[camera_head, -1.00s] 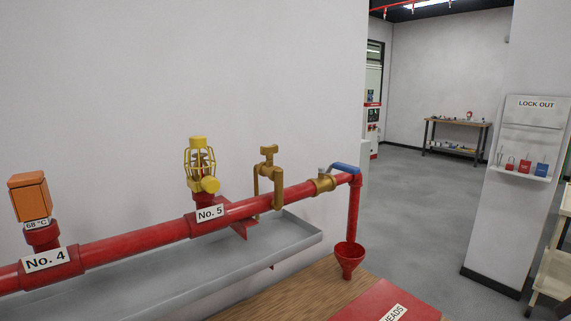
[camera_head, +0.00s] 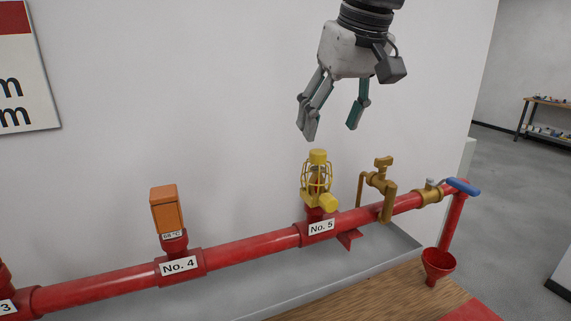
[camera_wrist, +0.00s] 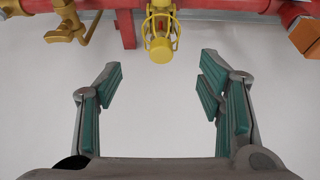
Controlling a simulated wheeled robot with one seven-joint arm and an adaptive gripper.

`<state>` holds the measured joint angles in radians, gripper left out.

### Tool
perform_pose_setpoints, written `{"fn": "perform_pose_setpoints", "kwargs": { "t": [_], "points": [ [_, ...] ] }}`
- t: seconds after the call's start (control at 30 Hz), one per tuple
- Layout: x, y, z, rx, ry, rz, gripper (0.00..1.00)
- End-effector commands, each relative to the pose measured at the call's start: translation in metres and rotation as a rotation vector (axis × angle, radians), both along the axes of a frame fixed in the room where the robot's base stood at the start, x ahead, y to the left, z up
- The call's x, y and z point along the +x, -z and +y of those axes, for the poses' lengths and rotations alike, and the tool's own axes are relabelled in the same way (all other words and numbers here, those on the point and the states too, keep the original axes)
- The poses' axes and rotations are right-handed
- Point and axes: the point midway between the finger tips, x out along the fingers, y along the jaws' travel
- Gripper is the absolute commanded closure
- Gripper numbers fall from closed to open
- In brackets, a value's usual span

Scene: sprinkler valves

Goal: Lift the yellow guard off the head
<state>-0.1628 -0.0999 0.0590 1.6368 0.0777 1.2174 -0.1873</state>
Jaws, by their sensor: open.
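The yellow guard (camera_head: 317,186) is a wire cage with a solid yellow top and a yellow knob low on its right side. It stands upright around the sprinkler head on the red pipe, above the No. 5 label (camera_head: 321,227). The head inside is mostly hidden by the cage. My gripper (camera_head: 332,130) is open and empty, pointing down, above the guard and apart from it. In the wrist view the guard (camera_wrist: 160,38) shows at the top centre, beyond the spread fingers (camera_wrist: 160,80).
An orange box (camera_head: 167,210) stands on the pipe at No. 4. A brass valve (camera_head: 381,188) and a blue-handled valve (camera_head: 430,194) lie right of the guard. A red funnel (camera_head: 437,266) is below the pipe end. A grey trough (camera_head: 225,297) runs underneath. The wall is behind.

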Motion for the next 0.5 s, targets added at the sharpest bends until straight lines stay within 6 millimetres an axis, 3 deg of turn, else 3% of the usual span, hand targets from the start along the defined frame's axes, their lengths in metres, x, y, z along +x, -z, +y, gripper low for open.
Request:
{"fn": "perform_pose_setpoints", "kwargs": {
  "t": [0.3,0.5],
  "points": [
    [0.017,0.05,0.008,-0.002,-0.001,0.006,0.38],
    [0.027,0.073,0.011,-0.001,0.0,0.002,0.38]
  ]
}}
